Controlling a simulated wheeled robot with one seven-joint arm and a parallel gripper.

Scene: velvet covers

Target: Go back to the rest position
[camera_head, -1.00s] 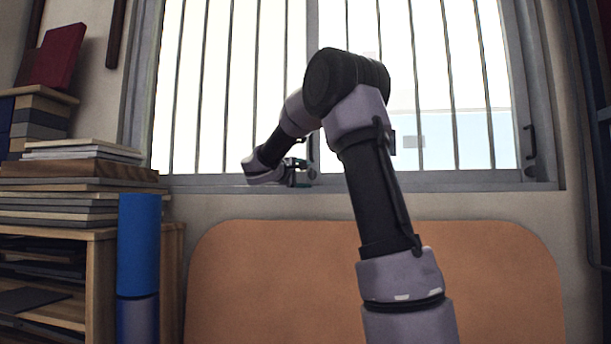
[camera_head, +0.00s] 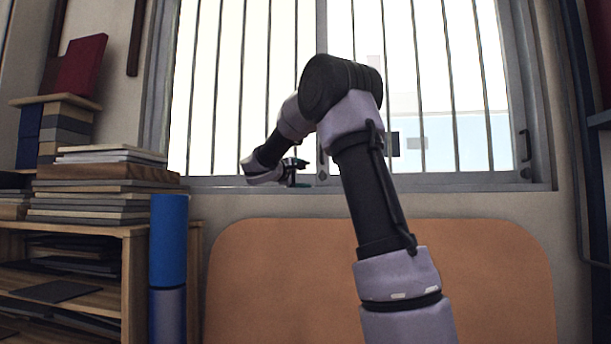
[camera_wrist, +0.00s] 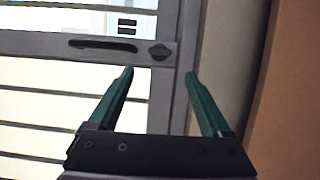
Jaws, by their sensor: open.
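My gripper (camera_head: 300,172) is at the end of my bent arm, in front of the window's lower frame in the head view. In the wrist view my gripper (camera_wrist: 160,75) shows two green fingers spread wide apart with nothing between them. Past the fingertips are the window frame (camera_wrist: 172,100) and a dark latch handle (camera_wrist: 104,44). I cannot tell the exact distance from the fingers to the frame.
A barred window (camera_head: 440,90) fills the back. An orange-brown panel (camera_head: 270,280) stands below it. At left are a wooden shelf (camera_head: 135,285), stacked boards (camera_head: 110,190), a red book (camera_head: 80,65) and a blue roll (camera_head: 168,240).

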